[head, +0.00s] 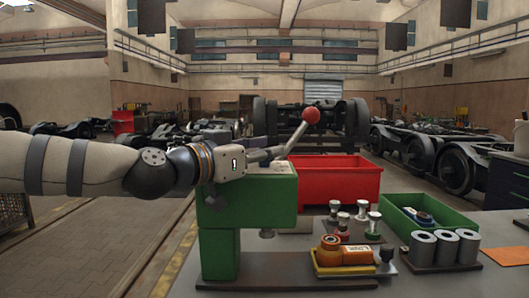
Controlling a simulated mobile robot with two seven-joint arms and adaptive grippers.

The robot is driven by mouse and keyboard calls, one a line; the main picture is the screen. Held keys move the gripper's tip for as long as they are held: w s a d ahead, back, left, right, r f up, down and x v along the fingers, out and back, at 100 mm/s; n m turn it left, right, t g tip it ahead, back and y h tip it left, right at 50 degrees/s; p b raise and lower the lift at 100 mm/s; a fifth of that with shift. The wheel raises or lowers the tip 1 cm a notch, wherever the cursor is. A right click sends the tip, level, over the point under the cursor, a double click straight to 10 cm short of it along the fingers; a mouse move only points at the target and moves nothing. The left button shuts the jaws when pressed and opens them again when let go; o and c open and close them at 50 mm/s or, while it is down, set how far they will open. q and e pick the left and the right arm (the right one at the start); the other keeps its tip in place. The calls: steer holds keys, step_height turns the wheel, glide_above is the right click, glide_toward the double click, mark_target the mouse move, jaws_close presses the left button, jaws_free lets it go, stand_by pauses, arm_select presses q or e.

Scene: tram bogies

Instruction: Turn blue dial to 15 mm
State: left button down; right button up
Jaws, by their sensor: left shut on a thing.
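A green press-like machine (219,252) stands on the grey table. A grey lever with a red ball knob (311,115) rises to the right from its top. My left gripper (268,156) is at the top of the machine, close to the lever's lower end. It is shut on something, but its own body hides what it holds. I cannot make out a blue dial or a millimetre scale on the machine; the arm and gripper cover part of its top. My right gripper is not in view.
A red bin (337,185) stands behind the machine. To the right are a yellow tray (322,268) with orange items, several small stamp-like parts (373,222), a green tray (449,220) with a blue-marked item, and grey cylinders (445,247). Free table shows at the front right.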

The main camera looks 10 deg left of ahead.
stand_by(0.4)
arm_select(q)
steer(key=c, duration=1.2)
jaws_free()
steer(key=v, duration=1.2)
